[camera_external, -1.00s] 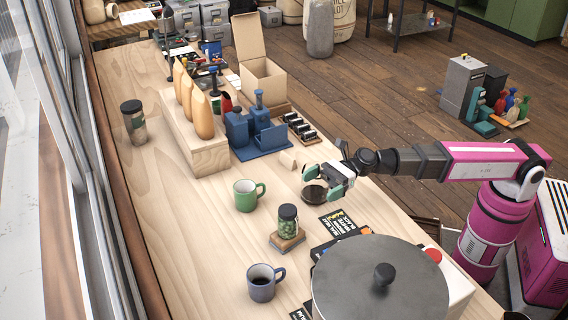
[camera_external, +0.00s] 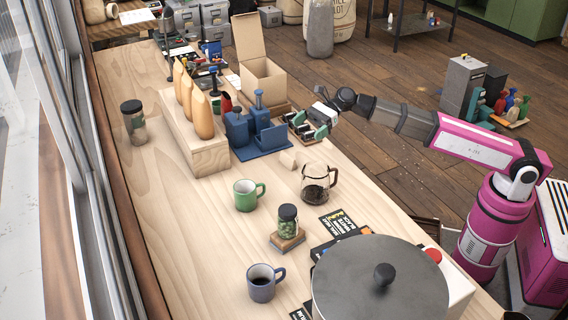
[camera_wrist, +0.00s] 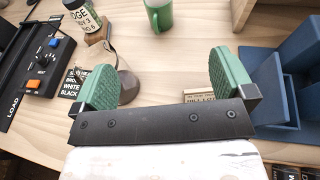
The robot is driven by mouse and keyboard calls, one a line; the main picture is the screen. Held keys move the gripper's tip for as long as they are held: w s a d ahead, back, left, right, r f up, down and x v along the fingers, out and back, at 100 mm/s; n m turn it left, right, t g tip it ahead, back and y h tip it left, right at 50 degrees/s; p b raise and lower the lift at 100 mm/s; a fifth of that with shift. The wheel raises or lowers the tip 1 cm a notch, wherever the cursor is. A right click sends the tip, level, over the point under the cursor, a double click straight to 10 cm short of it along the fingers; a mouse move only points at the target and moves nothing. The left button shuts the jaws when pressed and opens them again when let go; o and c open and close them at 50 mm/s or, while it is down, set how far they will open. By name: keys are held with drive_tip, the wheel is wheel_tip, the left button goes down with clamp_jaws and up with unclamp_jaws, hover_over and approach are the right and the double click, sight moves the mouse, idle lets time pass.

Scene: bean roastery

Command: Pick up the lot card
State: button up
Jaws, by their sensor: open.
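What looks like the lot card (camera_wrist: 199,91) is a small pale piece with dark print, partly reading "HILL LOT". In the wrist view it lies on the wooden table between my fingers' lines of view, nearer the right finger, whose tip partly hides its right side.
A glass carafe (camera_external: 318,184) stands near the card; a green mug (camera_external: 246,195) is further left. A green-filled jar (camera_external: 288,220) stands on a wooden base. Bare table lies between card and mug.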

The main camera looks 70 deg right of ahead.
drive_tip(key=d+h, duration=0.1)
drive_tip(key=d, duration=1)
approach(288, 160)
drive_tip(key=shift+w+a+f+g, duration=0.15)
drive_tip(key=shift+w+f+g, duration=0.05)
drive_tip(key=shift+w+f, duration=0.25)
drive_tip(key=shift+w+a+f+g, duration=0.2)
drive_tip(key=shift+w+f, duration=0.15)
drive_tip(key=shift+w, duration=0.2)
drive_tip(key=shift+r+x, duration=0.2)
drive_tip(key=shift+x, duration=2.45)
drive_tip(key=shift+r, duration=0.1)
drive_tip(key=c, duration=0.9)
